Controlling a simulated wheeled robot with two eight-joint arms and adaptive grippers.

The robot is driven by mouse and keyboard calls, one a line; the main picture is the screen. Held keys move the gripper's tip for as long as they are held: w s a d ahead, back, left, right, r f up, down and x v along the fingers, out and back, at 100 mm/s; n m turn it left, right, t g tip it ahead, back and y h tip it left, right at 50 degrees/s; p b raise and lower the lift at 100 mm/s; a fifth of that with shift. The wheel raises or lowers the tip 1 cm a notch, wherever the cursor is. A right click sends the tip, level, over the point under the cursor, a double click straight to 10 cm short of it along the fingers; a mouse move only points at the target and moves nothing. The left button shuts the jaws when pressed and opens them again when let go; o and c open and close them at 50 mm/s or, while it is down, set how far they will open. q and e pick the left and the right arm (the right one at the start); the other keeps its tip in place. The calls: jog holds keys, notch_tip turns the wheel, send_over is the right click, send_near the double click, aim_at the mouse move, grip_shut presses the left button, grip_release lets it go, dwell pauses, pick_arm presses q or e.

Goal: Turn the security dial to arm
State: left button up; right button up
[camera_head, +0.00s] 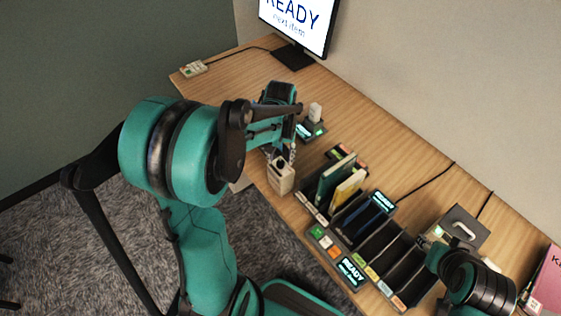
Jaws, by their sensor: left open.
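A small cream box (281,178) with a dark round part on top stands near the front edge of the desk. It may carry the security dial, but the markings are too small to read. My left gripper (287,153) is just above and behind this box, open, with nothing visibly held. The arm hides part of the gripper, and I cannot tell whether a finger touches the box. My right arm is at the lower right; its gripper (446,246) is mostly hidden, near a grey case, and its jaws cannot be made out.
A small device (311,131) with a lit screen and a white block stands behind the left gripper. A sorter rack (385,240) with several slots, upright books and a "READY" panel fills the desk's middle. A monitor (297,25) stands at the back. Bare desk (365,120) lies along the wall.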

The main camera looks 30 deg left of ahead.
pick_arm(q)
notch_tip(320, 180, down, 2)
grip_shut()
dwell(0.3)
jog(key=shift+m, duration=0.4)
jog(key=m, duration=0.4)
jog(key=shift+m, duration=0.3)
jog(key=m, duration=0.5)
jog(key=shift+m, duration=0.4)
